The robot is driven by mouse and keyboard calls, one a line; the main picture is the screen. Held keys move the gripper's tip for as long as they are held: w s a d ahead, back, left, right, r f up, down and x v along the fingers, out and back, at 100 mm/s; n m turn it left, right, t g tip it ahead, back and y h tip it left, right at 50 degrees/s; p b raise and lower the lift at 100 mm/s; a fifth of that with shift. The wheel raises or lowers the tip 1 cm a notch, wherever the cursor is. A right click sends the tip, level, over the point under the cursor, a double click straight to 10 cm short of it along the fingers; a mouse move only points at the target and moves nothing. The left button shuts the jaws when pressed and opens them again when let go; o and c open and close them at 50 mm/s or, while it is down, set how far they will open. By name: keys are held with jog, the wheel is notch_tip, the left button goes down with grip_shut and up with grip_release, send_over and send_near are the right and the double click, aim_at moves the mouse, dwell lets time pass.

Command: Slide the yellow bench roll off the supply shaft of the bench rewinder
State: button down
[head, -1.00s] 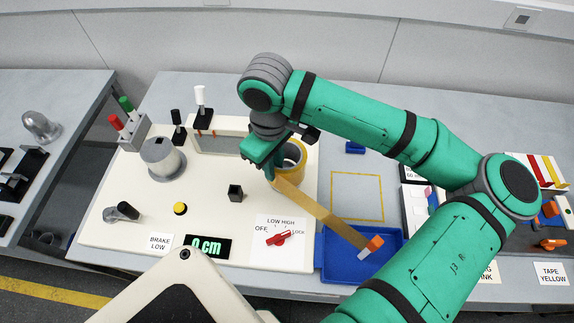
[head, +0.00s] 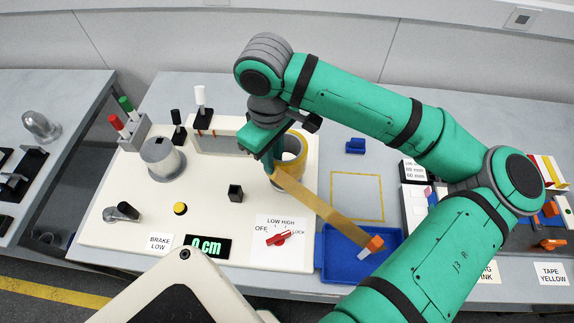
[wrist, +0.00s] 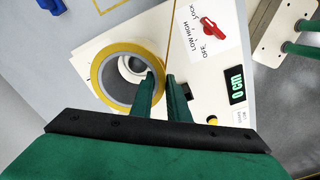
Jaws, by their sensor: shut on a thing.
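The yellow bench roll (head: 301,158), a yellow ring around a grey core, is at the right part of the cream rewinder panel (head: 120,225), partly behind my gripper (head: 270,166). In the wrist view the roll (wrist: 98,76) shows nearly face-on. My gripper (wrist: 163,80) is shut on its wall, with one finger inside the ring and one outside. A round pale shape shows inside the core; I cannot tell how much of the supply shaft is within it. A tan strip (head: 320,209) runs from beside the roll to an orange-ended piece (head: 374,243) over the blue tray (head: 336,270).
A grey hub (head: 162,160) stands at the panel's left. A black block (head: 235,193), a yellow button (head: 180,208) and a red selector (head: 278,238) are in front. A yellow-outlined square (head: 356,197) to the right is empty.

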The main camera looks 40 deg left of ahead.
jog(key=shift+r, duration=1)
dwell(0.6)
